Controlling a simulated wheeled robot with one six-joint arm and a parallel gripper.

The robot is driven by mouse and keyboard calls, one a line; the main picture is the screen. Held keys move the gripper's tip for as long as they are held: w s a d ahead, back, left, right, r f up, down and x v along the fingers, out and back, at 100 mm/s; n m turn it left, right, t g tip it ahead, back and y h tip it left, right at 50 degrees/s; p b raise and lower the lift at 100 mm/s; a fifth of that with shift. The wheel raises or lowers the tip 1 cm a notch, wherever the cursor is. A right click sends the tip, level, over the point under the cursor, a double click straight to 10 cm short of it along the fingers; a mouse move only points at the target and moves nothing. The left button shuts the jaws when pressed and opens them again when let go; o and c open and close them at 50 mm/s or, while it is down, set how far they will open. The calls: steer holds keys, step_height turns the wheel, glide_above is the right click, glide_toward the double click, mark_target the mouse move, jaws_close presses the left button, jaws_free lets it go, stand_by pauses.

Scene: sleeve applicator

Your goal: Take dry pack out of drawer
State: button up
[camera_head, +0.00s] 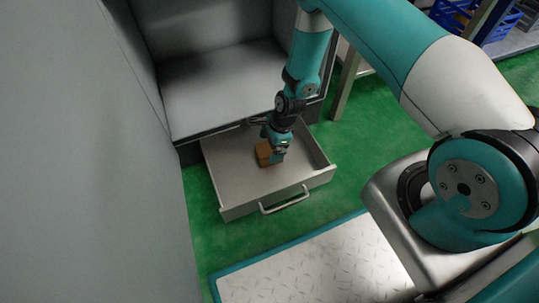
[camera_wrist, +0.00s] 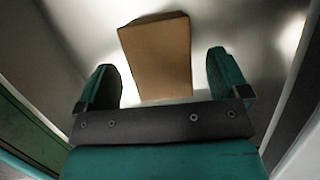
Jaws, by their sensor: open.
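The dry pack, a small brown box (camera_head: 264,152), lies in the open drawer (camera_head: 225,170) near its middle. In the wrist view the brown box (camera_wrist: 157,55) is ahead of my gripper (camera_wrist: 165,85), roughly between the lines of its two teal fingers. The fingers are apart, with bare drawer floor showing between them and no grip on the box. In the head view my gripper (camera_head: 277,158) is inside the drawer, right beside the box and partly covering it. I cannot tell whether a finger touches the box.
The drawer's front handle (camera_head: 285,200) faces the green floor (camera_head: 345,165). A grey cabinet (camera_head: 220,85) rises behind the drawer. A large grey panel (camera_head: 90,180) stands at the left. A metal tread plate (camera_head: 320,265) lies in front. A blue crate (camera_head: 465,18) is at the upper right.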

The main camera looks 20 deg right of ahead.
mark_target(269, 148)
steer(key=b+x, duration=0.3)
steer(key=x, duration=0.1)
steer(key=shift+f, duration=0.2)
steer(key=shift+r, duration=0.1)
steer(key=c, duration=1.1)
steer(key=shift+r, duration=0.15)
